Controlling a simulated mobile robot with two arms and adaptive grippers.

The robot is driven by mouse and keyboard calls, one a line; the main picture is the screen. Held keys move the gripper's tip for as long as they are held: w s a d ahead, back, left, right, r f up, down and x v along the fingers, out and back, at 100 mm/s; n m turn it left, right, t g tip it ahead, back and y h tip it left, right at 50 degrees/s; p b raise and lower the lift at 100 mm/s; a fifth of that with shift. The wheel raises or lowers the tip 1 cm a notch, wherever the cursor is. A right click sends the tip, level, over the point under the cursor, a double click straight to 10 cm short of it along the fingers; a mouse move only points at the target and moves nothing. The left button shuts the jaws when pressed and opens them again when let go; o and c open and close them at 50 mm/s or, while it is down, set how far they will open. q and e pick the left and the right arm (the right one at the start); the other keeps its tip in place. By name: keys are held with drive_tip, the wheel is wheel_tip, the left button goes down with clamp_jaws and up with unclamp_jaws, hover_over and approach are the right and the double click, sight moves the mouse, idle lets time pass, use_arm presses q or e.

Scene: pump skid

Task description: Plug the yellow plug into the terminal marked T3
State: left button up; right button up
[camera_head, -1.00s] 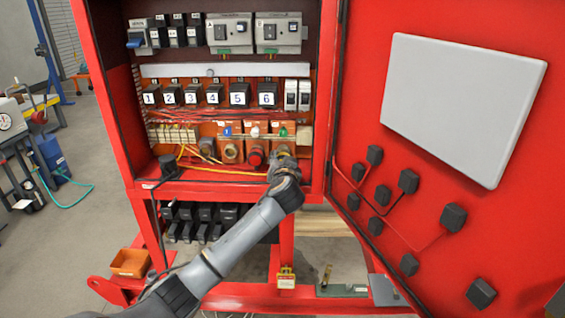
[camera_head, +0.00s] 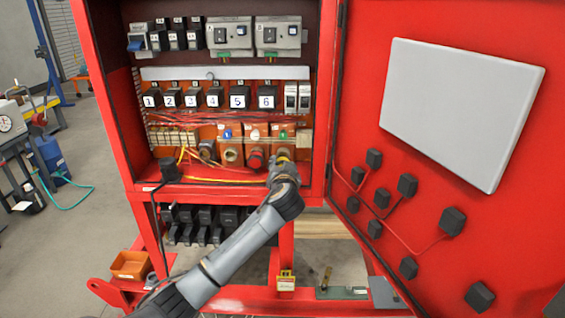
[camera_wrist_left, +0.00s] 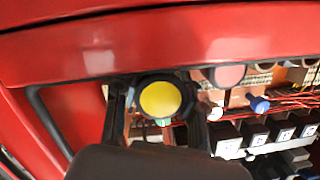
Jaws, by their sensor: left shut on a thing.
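The yellow plug (camera_wrist_left: 161,99) shows its round yellow face with a dark rim in the left wrist view. My left gripper (camera_wrist_left: 158,108) is shut on it, one dark finger on each side. In the head view my left gripper (camera_head: 282,158) is at the lower right of the open cabinet, in front of the rightmost orange terminal plate (camera_head: 283,127), which has a green marker. The gripper hides the socket there, so I cannot tell whether the plug is in it. Blue- and white-marked plates stand to the left; their small lettering is unreadable. My right gripper is out of view.
A red socket (camera_head: 256,156) and a brass-coloured socket (camera_head: 231,153) lie left of my gripper. Loose yellow and red wires cross the cabinet floor. The cabinet's right post and open red door (camera_head: 430,215) are close on the right. Numbered black blocks (camera_head: 239,97) stand above.

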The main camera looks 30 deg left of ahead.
use_arm(q)
drive_tip(key=shift+f+p+v, duration=0.1)
drive_tip(key=shift+p+v, duration=0.1)
drive_tip(key=shift+v, duration=0.55)
drive_tip(key=shift+f+p+v, duration=0.15)
drive_tip(key=shift+v, duration=0.6)
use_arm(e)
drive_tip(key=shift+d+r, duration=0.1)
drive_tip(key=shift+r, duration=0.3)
use_arm(q)
drive_tip(key=shift+s+f, duration=0.15)
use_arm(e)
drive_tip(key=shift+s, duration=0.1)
